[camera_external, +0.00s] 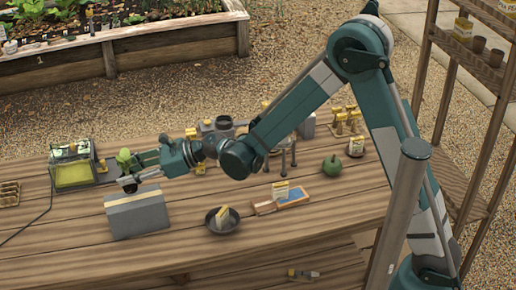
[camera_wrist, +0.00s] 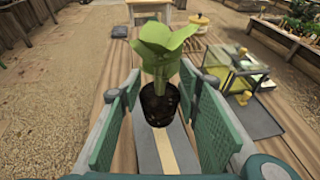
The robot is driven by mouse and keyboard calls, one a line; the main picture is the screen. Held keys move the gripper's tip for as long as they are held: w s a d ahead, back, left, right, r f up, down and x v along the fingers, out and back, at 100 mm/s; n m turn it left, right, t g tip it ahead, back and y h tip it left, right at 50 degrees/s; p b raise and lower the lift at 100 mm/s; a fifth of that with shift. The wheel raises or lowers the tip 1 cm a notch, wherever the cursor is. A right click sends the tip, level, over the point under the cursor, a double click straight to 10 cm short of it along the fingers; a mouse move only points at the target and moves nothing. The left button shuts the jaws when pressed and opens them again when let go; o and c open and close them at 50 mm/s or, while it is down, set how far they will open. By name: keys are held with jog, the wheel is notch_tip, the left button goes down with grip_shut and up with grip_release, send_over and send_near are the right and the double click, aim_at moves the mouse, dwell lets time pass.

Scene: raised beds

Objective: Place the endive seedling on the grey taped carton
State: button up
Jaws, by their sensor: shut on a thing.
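The endive seedling has broad green leaves (camera_external: 124,158) and a dark root plug. In the wrist view its leaves (camera_wrist: 165,45) stand up and its dark plug (camera_wrist: 160,103) is between my finger pads. My gripper (camera_external: 132,172) is shut on the seedling and reaches left over the table. The grey taped carton (camera_external: 137,218) stands on the table just below the gripper, with a pale tape strip on top. In the wrist view the carton (camera_wrist: 146,150) lies beneath the seedling. I cannot tell whether the plug touches the carton's top.
A glass-sided case with yellow-green contents (camera_external: 73,172) stands left of the carton; it also shows in the wrist view (camera_wrist: 232,70). A dark bowl (camera_external: 222,219) with a packet is to the right. A blue-and-wood tray (camera_external: 292,195) and a green round object (camera_external: 332,165) lie farther right.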

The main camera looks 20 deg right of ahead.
jog(key=shift+f, duration=0.1)
jog(key=shift+f+b, duration=0.35)
jog(key=shift+f, duration=1.5)
jog(key=shift+f, duration=0.15)
jog(key=o, duration=0.7)
jog(key=shift+r, duration=0.2)
jog(key=p+v, duration=0.1)
jog(key=v, duration=1.1)
